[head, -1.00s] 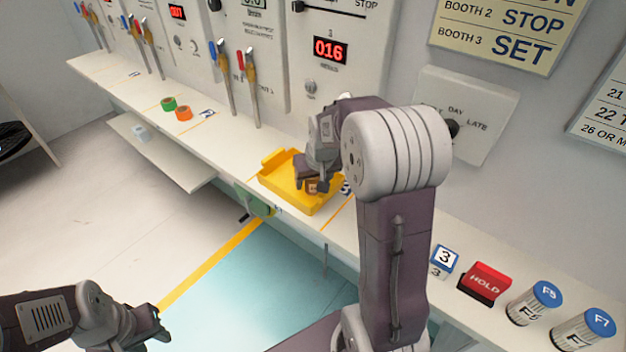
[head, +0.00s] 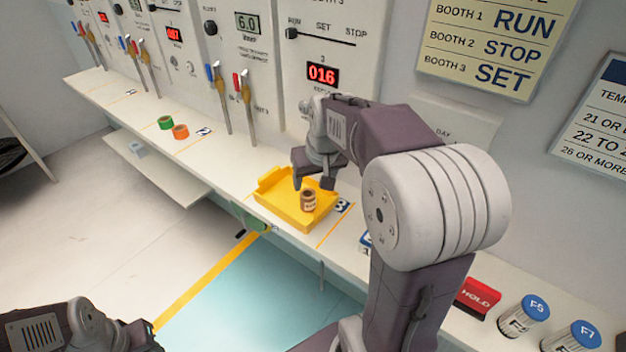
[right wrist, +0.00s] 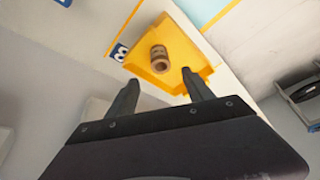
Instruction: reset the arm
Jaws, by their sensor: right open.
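My right gripper (head: 314,184) is open and empty, just above and behind a yellow tray on the shelf. Its two fingers (right wrist: 168,92) show apart in the right wrist view. A small brown spool or jar with a pale label (head: 308,200) stands in the yellow tray (head: 277,206); both show in the right wrist view, the brown item (right wrist: 159,58) and the tray (right wrist: 185,45). My left arm is at the lower left in the head view, its gripper (head: 150,345) cut off by the bottom edge, so its jaws are unclear.
Wall panels carry levers and a red 016 display (head: 322,75). Green (head: 166,123) and orange (head: 181,131) rolls lie on the shelf (head: 140,112). A red HOLD block (head: 478,297) and blue-lidded canisters (head: 523,314) stand at right. A RUN, STOP, SET sign (head: 490,45) hangs above.

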